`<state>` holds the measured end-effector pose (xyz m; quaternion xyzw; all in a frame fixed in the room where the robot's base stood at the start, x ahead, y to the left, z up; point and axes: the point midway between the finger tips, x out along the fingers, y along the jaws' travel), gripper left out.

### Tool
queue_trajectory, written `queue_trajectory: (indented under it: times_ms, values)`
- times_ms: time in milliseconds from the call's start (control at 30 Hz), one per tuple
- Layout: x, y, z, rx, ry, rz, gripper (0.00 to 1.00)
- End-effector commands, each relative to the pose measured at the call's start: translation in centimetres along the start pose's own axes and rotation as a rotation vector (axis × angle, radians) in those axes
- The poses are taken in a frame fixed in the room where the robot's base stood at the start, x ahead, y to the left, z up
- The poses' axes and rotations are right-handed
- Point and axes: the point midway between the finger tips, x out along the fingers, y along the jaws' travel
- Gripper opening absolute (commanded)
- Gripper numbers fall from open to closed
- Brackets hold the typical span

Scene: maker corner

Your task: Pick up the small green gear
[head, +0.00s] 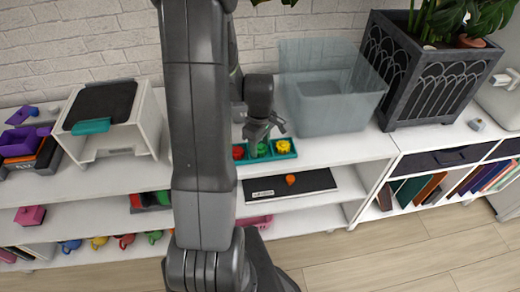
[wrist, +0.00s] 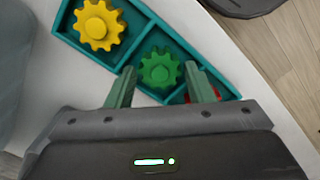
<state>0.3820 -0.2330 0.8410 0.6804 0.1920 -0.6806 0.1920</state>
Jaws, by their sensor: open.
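The small green gear (wrist: 159,69) lies in the middle compartment of a teal tray (wrist: 147,22). My gripper (wrist: 163,84) is open, with one finger on each side of the green gear's near part in the wrist view. In the head view my gripper (head: 262,138) is over the tray. I cannot tell whether the fingers touch the gear or tray.
A yellow gear (wrist: 99,25) lies in one end compartment, and a red gear (head: 238,152) in the other, partly hidden by a finger in the wrist view. A clear bin (head: 325,95) stands behind the tray. A white box-like machine (head: 150,125) stands left of my arm.

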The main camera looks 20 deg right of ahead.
Motion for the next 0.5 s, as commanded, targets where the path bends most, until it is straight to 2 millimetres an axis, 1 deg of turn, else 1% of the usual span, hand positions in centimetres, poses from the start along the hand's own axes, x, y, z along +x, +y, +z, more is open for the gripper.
queue_trajectory:
  times_ms: [167, 267, 300, 333, 500]
  values:
    - [0.01, 0.00, 0.00, 0.000, 0.000, 0.000, 0.48]
    - [0.00, 0.00, 0.00, 0.000, 0.000, 0.000, 0.30]
    - [0.00, 0.00, 0.00, 0.000, 0.000, 0.000, 0.23]
    - [0.00, 0.00, 0.00, 0.000, 0.000, 0.000, 0.21]
    - [-0.01, 0.00, 0.00, 0.000, 0.000, 0.000, 0.21]
